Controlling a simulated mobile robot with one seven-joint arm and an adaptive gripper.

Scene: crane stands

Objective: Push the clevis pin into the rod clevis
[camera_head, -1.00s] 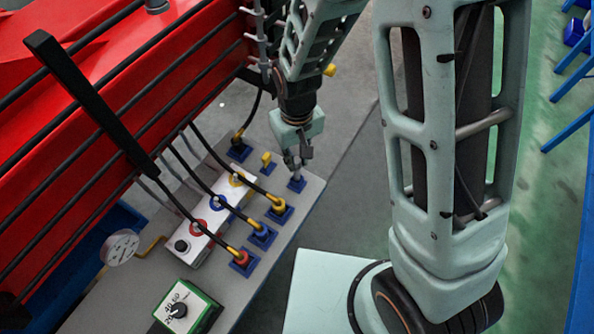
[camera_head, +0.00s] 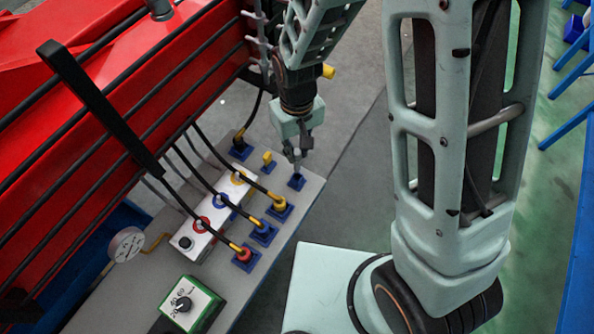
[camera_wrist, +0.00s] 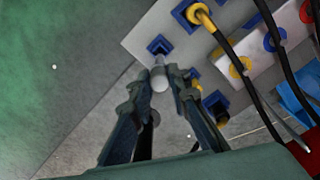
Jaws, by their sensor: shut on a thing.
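The clevis pin (camera_head: 297,169) is small and pale grey. In the head view it points down from my gripper (camera_head: 297,157) over a blue square holder (camera_head: 297,182) at the right edge of the grey bench. A dark opening shows in that holder. In the wrist view my gripper (camera_wrist: 164,92) is shut on the pin (camera_wrist: 159,80), whose pale rounded end faces the camera. Its far end lies close to the blue holder (camera_wrist: 159,46); I cannot tell whether it still touches it. I cannot make out the rod clevis in either view.
Several blue holders with hose ends, one yellow (camera_head: 279,204), stand near my gripper. A white block with coloured rings (camera_head: 216,210), a green-and-white dial box (camera_head: 187,303) and a gauge (camera_head: 126,244) are on the left. A red machine body (camera_head: 120,70) with black hoses borders the bench.

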